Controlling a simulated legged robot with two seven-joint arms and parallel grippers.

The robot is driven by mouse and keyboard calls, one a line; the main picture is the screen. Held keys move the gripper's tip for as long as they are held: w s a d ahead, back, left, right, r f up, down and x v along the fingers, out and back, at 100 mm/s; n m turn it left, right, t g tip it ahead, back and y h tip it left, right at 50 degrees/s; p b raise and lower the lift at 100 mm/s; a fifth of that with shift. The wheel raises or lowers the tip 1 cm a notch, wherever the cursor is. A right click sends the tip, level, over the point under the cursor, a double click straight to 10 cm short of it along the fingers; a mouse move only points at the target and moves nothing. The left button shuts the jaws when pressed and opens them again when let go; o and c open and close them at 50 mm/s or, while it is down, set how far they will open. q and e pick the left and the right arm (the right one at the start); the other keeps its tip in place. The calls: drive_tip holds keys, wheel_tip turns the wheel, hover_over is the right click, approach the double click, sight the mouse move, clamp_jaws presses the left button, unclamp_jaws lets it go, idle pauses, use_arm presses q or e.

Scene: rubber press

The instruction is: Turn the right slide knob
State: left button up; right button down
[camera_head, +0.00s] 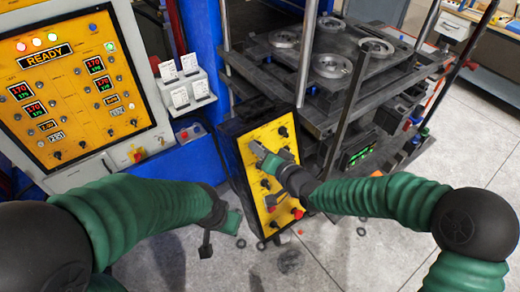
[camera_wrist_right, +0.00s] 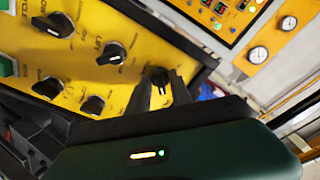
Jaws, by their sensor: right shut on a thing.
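The yellow control panel (camera_head: 258,190) stands tilted on the front of the press and carries several black knobs. My right gripper (camera_head: 270,160) is at its upper part. In the right wrist view my right gripper (camera_wrist_right: 160,92) is shut on a black knob (camera_wrist_right: 158,76), with a finger on each side of it. Its label is hidden, so I cannot read which knob it is. Other black knobs, such as the one marked LIFT (camera_wrist_right: 111,53), sit to its left in that view. My left gripper (camera_head: 220,232) hangs low, left of the panel, touching nothing; its jaw opening is unclear.
The press with round metal moulds (camera_head: 333,65) stands behind the panel. A yellow READY cabinet (camera_head: 60,90) with displays is at the left, beside a blue post (camera_head: 202,50). Black rings (camera_head: 241,243) lie on the grey floor. The front floor is mostly clear.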

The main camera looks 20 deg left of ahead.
drive_tip(key=c, duration=1.5)
unclamp_jaws()
drive_tip(key=shift+w+r, duration=0.2)
drive_tip(key=shift+r, duration=0.05)
drive_tip(key=shift+w+f, duration=0.1)
drive_tip(key=shift+f, duration=0.05)
drive_tip(key=shift+d, duration=0.25)
drive_tip(key=v, duration=1.6)
drive_tip(key=shift+s+b, duration=0.3)
drive_tip(key=shift+b, duration=0.05)
drive_tip(key=shift+f, duration=0.1)
